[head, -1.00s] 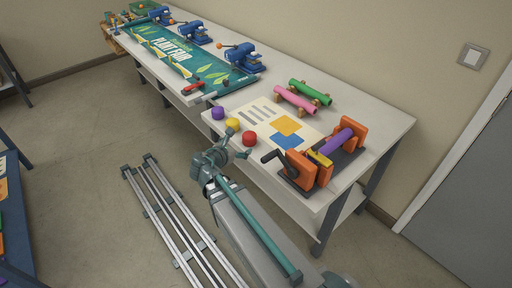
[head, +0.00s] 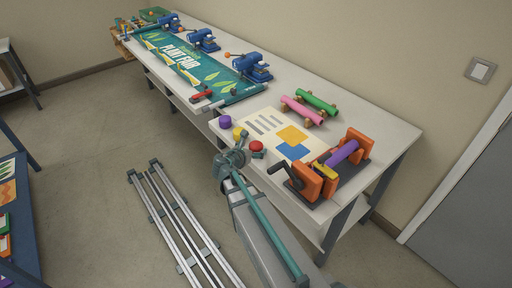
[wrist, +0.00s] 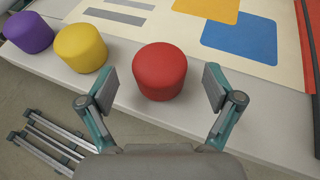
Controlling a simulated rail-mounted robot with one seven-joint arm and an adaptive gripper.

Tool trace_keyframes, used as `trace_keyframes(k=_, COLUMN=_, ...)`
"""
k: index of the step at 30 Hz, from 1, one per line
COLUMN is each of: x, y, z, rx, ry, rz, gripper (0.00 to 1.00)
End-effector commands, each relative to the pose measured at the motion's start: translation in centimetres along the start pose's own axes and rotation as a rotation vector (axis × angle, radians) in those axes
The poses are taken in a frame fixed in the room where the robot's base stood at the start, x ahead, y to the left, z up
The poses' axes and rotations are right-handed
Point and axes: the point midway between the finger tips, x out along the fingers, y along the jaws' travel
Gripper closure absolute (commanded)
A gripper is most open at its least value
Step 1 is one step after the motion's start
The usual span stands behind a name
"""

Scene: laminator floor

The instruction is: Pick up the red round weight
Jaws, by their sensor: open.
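The red round weight (wrist: 160,72) stands upright near the table's front edge, at the lower edge of a printed sheet. In the head view the red weight (head: 256,147) shows just beyond my gripper (head: 238,153). In the wrist view my gripper (wrist: 160,92) is open. Its two fingers stand to the left and right of the red weight, with a gap on both sides, so it holds nothing. A yellow weight (wrist: 80,48) and a purple weight (wrist: 28,32) stand in a row to the left of the red one.
The printed sheet (head: 262,124) lies behind the weights. An orange roller machine with a crank (head: 317,181) stands to the right. Pink (head: 301,111) and green (head: 318,103) rolls lie further back. A banner (head: 190,67) and blue presses fill the far table. Floor rails (head: 180,225) run below.

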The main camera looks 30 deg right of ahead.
Motion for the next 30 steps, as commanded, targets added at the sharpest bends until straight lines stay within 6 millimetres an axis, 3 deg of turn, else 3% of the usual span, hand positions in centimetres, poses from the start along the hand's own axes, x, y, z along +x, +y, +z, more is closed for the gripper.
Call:
trace_keyframes(k=6, x=2.7, y=0.1, z=0.2, rx=0.0, ry=0.0, rz=-0.002, gripper=0.1)
trace_keyframes(k=13, x=2.8, y=0.0, z=0.1, rx=0.001, ry=0.0, rz=0.0, gripper=0.1)
trace_keyframes(k=28, x=2.8, y=0.0, z=0.1, rx=0.001, ry=0.0, rz=-0.001, gripper=0.91)
trace_keyframes(k=30, x=2.8, y=0.0, z=0.1, rx=0.001, ry=-0.001, rz=0.0, gripper=0.92)
